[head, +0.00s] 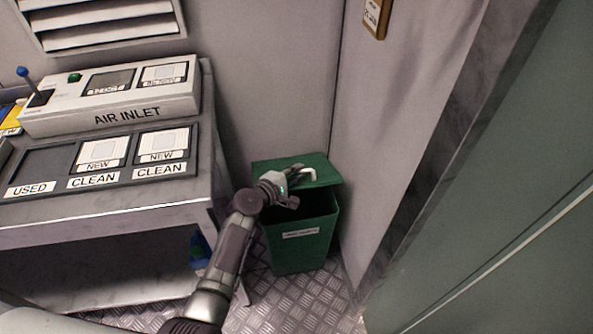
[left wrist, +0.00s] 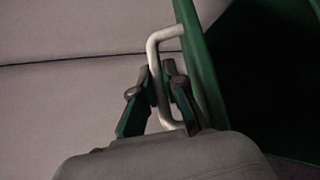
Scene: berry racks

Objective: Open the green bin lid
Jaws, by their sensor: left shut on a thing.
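The green bin (head: 301,240) stands on the floor in the corner, right of the metal table. Its green lid (head: 318,169) is raised at the back, and a dark gap shows between lid and bin. My left gripper (head: 296,180) is at the lid's white handle (head: 308,175). In the left wrist view my left gripper (left wrist: 161,88) is shut on the handle (left wrist: 154,60), a bent bar fixed to the edge of the lid (left wrist: 200,62). The dark inside of the bin shows to the right there. My right gripper is not in view.
The metal table (head: 110,213) with the AIR INLET unit (head: 112,103) and labelled slots stands left of the bin. A wall (head: 385,120) is close on the bin's right. Patterned metal floor (head: 300,296) is clear in front of it.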

